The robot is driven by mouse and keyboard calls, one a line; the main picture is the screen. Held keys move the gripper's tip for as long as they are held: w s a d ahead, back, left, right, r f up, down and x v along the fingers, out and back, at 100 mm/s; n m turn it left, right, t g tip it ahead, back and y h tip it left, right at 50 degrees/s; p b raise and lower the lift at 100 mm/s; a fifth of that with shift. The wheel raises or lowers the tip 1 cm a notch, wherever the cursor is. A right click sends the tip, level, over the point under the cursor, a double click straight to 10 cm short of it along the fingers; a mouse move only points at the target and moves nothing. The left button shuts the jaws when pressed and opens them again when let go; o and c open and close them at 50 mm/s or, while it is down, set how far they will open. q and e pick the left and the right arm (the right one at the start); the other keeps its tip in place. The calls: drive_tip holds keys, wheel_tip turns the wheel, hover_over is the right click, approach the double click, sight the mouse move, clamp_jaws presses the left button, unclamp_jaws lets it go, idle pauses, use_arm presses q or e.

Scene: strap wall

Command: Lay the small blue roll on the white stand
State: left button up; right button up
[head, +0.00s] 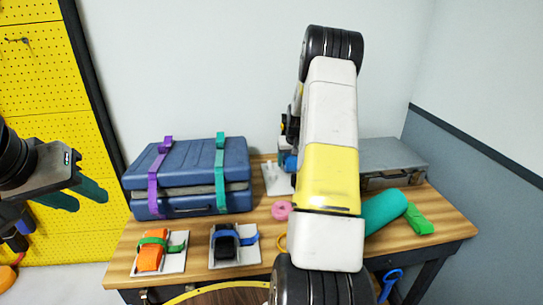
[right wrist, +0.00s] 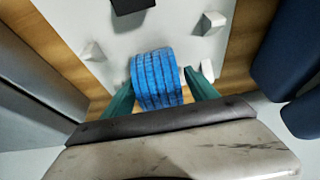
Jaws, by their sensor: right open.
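The small blue roll (right wrist: 157,78) is ribbed and sits between the two green fingers of my right gripper (right wrist: 160,84), which is open. Behind the roll is the white stand (right wrist: 125,55), with small white wedges and a dark block on it. The roll appears to lie on the stand; the contact is hidden. In the head view the roll (head: 291,163) shows just left of my right arm, by the white stand (head: 271,182). My right arm hides the right gripper's fingers there. My left gripper (head: 92,197) is open and empty at the left, away from the table.
A blue case (head: 190,172) with purple and teal straps stands left on the wooden table. Strapped orange and black items lie on white plates in front. A pink ring (head: 281,210) is near the middle. A grey case (head: 392,160) and green roll (head: 385,211) are right.

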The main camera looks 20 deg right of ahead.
drive_tip(key=s+a+r, duration=0.5)
drive_tip(key=r, duration=0.5)
drive_tip(key=s+a+r, duration=0.4)
drive_tip(key=r, duration=0.6)
drive_tip(key=s+a+r+n+t+y, duration=0.1)
drive_tip(key=s+a+r, duration=0.3)
drive_tip(key=s+a, duration=0.35)
drive_tip(key=s+a+r+n+t+y, duration=0.1)
drive_tip(key=s+a+r, duration=0.3)
drive_tip(key=s+a, duration=0.3)
drive_tip(key=s+a+f+n+y, duration=0.1)
drive_tip(key=s+a, duration=0.3)
drive_tip(key=s, duration=0.8)
drive_tip(key=shift+f, duration=0.25)
drive_tip(key=shift+s, duration=0.1)
